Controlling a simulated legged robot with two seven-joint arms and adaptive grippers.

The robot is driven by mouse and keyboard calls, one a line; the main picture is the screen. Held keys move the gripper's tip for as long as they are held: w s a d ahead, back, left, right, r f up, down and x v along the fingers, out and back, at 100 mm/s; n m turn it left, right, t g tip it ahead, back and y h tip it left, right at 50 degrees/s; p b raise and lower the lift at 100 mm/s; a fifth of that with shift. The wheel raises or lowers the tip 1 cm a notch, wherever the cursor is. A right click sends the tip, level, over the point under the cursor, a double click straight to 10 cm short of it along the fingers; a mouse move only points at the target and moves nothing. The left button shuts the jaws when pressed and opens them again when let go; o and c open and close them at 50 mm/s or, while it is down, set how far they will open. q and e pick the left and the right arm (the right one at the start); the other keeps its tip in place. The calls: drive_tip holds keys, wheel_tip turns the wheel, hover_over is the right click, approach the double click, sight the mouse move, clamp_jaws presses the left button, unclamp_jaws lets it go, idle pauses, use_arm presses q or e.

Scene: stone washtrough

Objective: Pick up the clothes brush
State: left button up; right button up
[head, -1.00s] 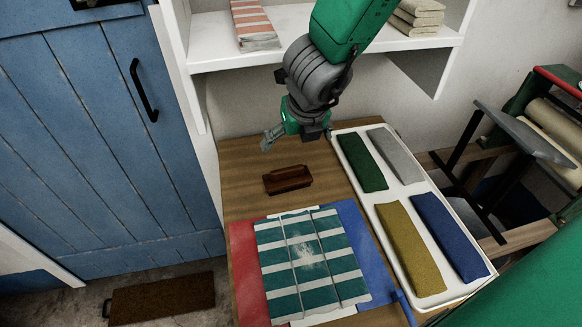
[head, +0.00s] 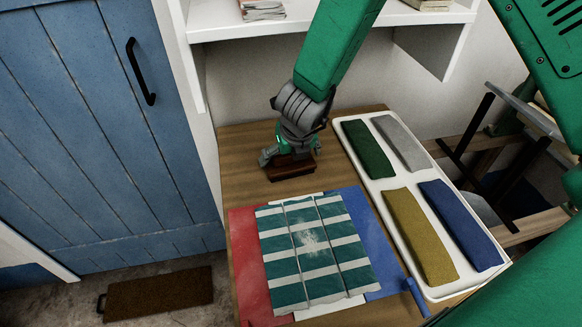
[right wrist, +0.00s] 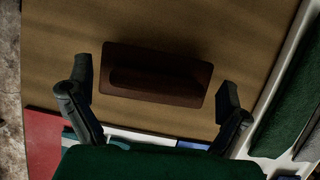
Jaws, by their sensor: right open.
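The clothes brush (head: 290,172) is a dark brown block with a raised grip, lying on the wooden table near its back. In the right wrist view the brush (right wrist: 157,76) lies crosswise between my fingers. My right gripper (head: 289,159) is open right over the brush and hides part of it in the head view. In the right wrist view its two fingers (right wrist: 156,90) stand at either end of the brush, with a gap on both sides. I cannot tell the exact height of the fingertips. My left gripper is not in view.
A green and white striped folded cloth (head: 305,255) with pale dust lies on a red, white and blue board (head: 243,275) in front. A white tray (head: 385,183) with green, grey, yellow and blue pads stands right. A white shelf (head: 215,27) hangs behind; a blue door (head: 90,140) is left.

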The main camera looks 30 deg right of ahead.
drive_tip(key=shift+a+r, duration=0.1)
drive_tip(key=shift+a, duration=0.35)
drive_tip(key=shift+c, duration=0.4)
drive_tip(key=shift+d, duration=0.3)
drive_tip(key=c, duration=1.2)
drive_tip(key=shift+s+d+f, duration=0.1)
drive_tip(key=shift+d+f, duration=0.1)
drive_tip(key=shift+d, duration=0.05)
drive_tip(key=shift+s+a+r, duration=0.15)
drive_tip(key=shift+a+r, duration=0.1)
drive_tip(key=shift+r, duration=0.2)
wheel_tip(320, 180, up, 7)
drive_tip(key=p, duration=0.3)
drive_tip(key=shift+p, duration=0.3)
use_arm(q)
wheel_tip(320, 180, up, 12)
drive_tip(key=p, duration=0.8)
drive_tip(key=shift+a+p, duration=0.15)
drive_tip(key=shift+p, duration=0.15)
use_arm(e)
drive_tip(key=s+a, duration=0.2)
drive_tip(key=s, duration=0.7)
drive_tip(key=s+a, duration=0.2)
drive_tip(key=s, duration=0.7)
drive_tip(key=shift+s+a+f, duration=0.35)
drive_tip(key=shift+s+a, duration=0.05)
